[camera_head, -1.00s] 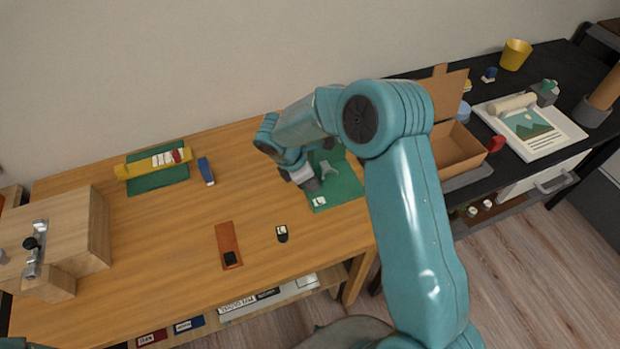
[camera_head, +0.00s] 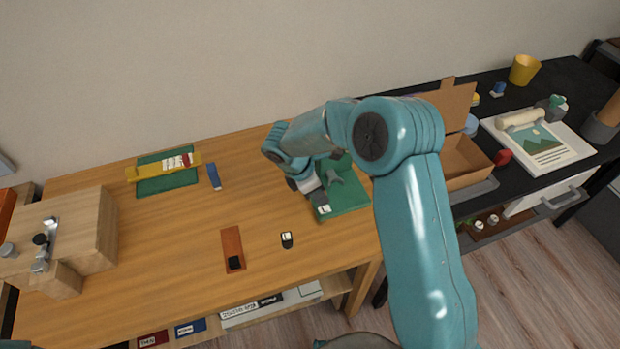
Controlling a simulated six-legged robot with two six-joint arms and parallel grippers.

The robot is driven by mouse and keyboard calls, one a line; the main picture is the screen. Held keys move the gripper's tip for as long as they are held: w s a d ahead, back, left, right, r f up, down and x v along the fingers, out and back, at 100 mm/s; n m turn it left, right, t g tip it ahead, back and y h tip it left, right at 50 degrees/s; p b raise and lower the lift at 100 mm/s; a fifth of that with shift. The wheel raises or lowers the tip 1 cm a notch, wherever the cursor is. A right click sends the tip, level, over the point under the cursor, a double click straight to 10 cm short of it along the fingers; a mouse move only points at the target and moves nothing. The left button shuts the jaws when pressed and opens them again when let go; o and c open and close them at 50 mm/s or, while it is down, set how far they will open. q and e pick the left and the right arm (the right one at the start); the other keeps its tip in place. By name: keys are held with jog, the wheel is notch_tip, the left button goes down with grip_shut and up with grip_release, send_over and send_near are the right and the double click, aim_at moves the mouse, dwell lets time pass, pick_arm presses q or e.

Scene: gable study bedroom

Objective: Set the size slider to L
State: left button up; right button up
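I cannot tell for certain which thing is the size slider. A brown strip (camera_head: 232,241) with a black block at its near end lies on the wooden table. Beside it is a small dark piece with a white top (camera_head: 287,237) that seems to bear a letter. A green board (camera_head: 350,202) at the table's right carries a grey forked piece (camera_head: 337,167) and a white label (camera_head: 323,209), perhaps marked L. My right gripper (camera_head: 312,192) is over the board's left edge, close to the label. Its fingers are too small and hidden to read. My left gripper is out of view.
A wooden block with metal fittings (camera_head: 85,225) stands at the left. A yellow bar (camera_head: 150,172) lies on a green mat, next to a blue piece (camera_head: 214,176). An open cardboard box (camera_head: 460,160) stands right of my arm. The table's middle is mostly clear.

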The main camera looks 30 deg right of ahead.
jog(key=v, duration=1.6)
jog(key=shift+s, duration=0.25)
